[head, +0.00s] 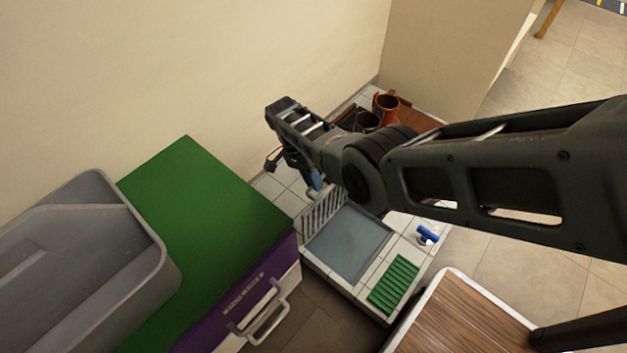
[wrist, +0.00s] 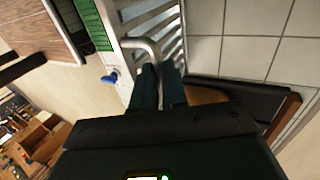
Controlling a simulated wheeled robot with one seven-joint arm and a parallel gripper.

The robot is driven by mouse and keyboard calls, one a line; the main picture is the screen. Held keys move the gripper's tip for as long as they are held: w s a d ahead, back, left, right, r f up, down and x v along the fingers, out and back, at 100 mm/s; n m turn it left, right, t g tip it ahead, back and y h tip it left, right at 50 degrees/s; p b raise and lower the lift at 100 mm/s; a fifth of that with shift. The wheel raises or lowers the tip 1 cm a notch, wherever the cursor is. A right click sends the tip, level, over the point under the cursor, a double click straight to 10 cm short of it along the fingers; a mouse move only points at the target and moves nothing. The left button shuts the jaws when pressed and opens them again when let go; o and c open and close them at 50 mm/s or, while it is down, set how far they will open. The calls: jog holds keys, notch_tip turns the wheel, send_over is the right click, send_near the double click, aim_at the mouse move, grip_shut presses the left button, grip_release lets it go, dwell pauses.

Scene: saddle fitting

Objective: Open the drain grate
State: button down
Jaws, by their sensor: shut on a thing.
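The drain grate (head: 322,212) is a pale slatted panel. In the head view it stands tilted up steeply at the left side of a square grey recess (head: 347,245), which lies uncovered. In the wrist view the grate's slats (wrist: 158,22) lie just beyond my fingertips. A grey bent handle (wrist: 150,47) on the grate runs between the two dark teal fingers of my gripper (wrist: 160,80), which is shut on it. My gripper (head: 316,180) is above the grate in the head view, where the handle is hidden.
A blue fitting (head: 428,235) and a green slatted piece (head: 393,284) lie on the tiles right of the recess. A green-topped purple cabinet (head: 205,215) with a grey bin (head: 85,255) stands left. Brown and dark pots (head: 386,105) stand behind my arm near the wall.

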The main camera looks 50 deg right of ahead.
jog(key=c, duration=1.2)
grip_release()
jog(key=shift+s+f, duration=0.15)
jog(key=shift+f, duration=0.05)
jog(key=shift+o, duration=0.2)
jog(key=shift+r, duration=0.1)
jog(key=p+v, duration=0.2)
jog(key=v, duration=0.5)
jog(key=shift+w+r+p, duration=0.2)
jog(key=shift+r+p, duration=0.05)
jog(key=shift+p, duration=0.1)
jog(key=shift+s, duration=0.1)
